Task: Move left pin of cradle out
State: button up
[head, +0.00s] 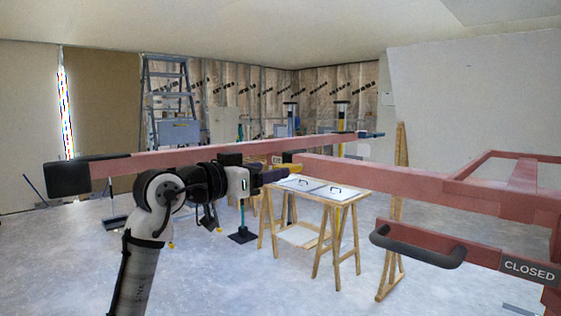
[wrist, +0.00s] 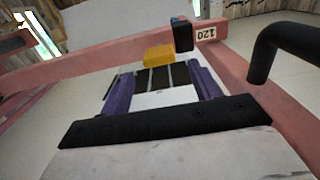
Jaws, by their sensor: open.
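The cradle shows as red beams: a left arm (head: 125,164) with a black end cap runs across the picture, and a right beam (head: 380,178) joins a frame at the right. A small yellow block (wrist: 158,53), which may be the pin, sits by the beam in the wrist view. A black piece (wrist: 182,34) is just right of it, beside a "120" label. My gripper (wrist: 162,72) is open, its purple fingers apart and the yellow block just beyond and between their tips. In the head view my gripper (head: 275,175) is near the beam junction; contact cannot be told.
A black handle (head: 418,248) and a "CLOSED" label (head: 528,270) are at the lower right. A wooden trestle table (head: 347,198) stands behind my gripper. A stepladder (head: 168,95) is at the back left. The floor at front centre is clear.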

aim_at(281, 166)
jog(key=p+x, duration=0.1)
jog(key=x, duration=0.4)
